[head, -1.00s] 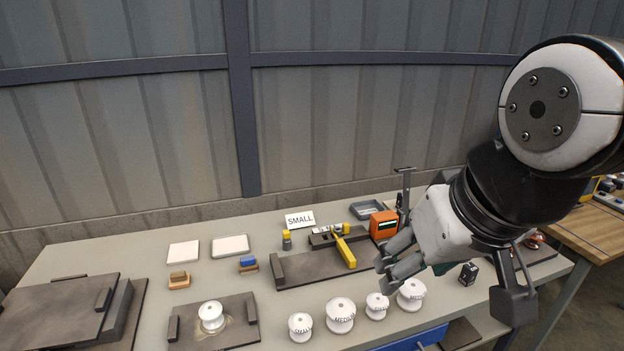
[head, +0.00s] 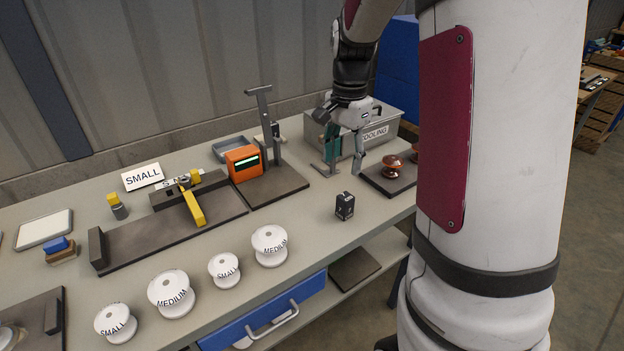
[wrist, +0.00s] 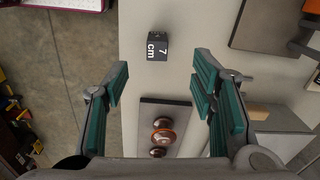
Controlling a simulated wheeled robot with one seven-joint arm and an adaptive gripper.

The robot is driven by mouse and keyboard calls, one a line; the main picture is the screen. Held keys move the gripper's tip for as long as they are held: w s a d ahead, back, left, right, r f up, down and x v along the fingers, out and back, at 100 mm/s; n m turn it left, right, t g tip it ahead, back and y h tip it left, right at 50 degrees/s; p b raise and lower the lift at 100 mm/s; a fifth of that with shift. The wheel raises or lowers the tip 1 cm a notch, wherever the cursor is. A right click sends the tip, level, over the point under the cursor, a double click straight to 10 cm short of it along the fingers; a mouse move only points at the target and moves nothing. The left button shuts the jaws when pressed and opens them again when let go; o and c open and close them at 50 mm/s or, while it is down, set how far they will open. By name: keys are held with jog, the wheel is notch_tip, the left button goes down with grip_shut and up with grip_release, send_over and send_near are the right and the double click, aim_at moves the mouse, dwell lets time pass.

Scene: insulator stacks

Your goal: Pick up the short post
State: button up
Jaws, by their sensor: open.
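Two brown, glossy posts stand on a dark plate (head: 374,183) at the right end of the bench. One post (head: 392,166) shows clearly in the head view; the other (head: 414,155) is partly hidden behind my arm. In the wrist view the posts (wrist: 163,132) (wrist: 157,152) stand close together on the plate (wrist: 182,112), low in the picture. I cannot tell for sure which is the short one. My gripper (head: 346,162) is open and empty, pointing down, left of the posts in the head view. Its green-padded fingers (wrist: 160,92) are wide apart in the wrist view.
A black cube marked 7 cm (wrist: 157,46) stands near the plate, also in the head view (head: 345,206). White spools (head: 172,293) line the front edge. An orange display device (head: 243,163) stands further left.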

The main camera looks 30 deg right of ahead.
aim_at(346, 196)
jog(key=shift+m, duration=0.3)
jog(key=f, duration=0.3)
jog(key=d+f, duration=0.1)
jog(key=f, duration=0.5)
jog(key=shift+w+d+f+b, duration=0.2)
jog(key=shift+d+b, duration=0.05)
jog(key=shift+b, duration=0.05)
jog(key=shift+s+f, duration=0.2)
jog(key=shift+f, duration=2.55)
grip_shut()
